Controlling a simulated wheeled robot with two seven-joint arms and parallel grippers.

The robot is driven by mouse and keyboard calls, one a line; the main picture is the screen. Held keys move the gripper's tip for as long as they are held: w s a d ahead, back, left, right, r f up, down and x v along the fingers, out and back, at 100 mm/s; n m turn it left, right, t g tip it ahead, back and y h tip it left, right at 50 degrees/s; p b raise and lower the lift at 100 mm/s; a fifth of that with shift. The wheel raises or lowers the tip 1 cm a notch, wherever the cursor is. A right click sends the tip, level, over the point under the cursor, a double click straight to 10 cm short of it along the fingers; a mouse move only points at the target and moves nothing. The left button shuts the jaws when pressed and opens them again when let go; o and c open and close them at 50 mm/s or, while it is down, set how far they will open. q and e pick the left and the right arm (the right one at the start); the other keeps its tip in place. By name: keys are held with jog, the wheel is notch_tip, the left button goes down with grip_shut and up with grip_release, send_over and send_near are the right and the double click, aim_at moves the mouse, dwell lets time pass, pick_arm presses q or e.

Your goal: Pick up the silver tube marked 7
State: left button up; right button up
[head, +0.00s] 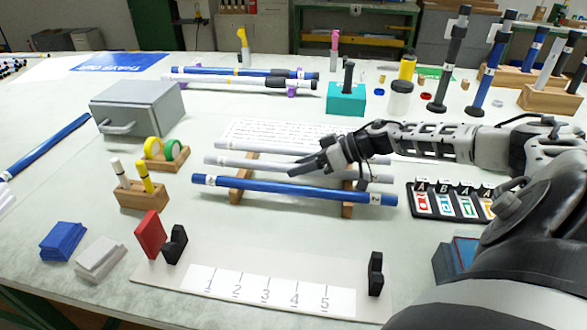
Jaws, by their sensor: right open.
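A wooden rack (237,190) at the middle of the table holds a blue tube (290,190) in front and a silver tube (232,163) behind it. Another silver tube (250,147) lies further back. Small marks show near the tube ends, but I cannot read a 7 on any of them. My right gripper (298,168) reaches in from the right, with its fingers over the middle of the nearer silver tube and hiding part of it. It is open; I cannot tell whether it touches the tube. My left gripper is not in view.
A numbered board (150,285) with black supports lies in front. A grey box (135,107) and a pen holder (140,195) stand left. A teal block (346,100) stands behind the rack. A card tray (450,202) lies right, near my arm.

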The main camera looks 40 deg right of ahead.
jog(key=shift+c, duration=0.2)
jog(key=c, duration=1)
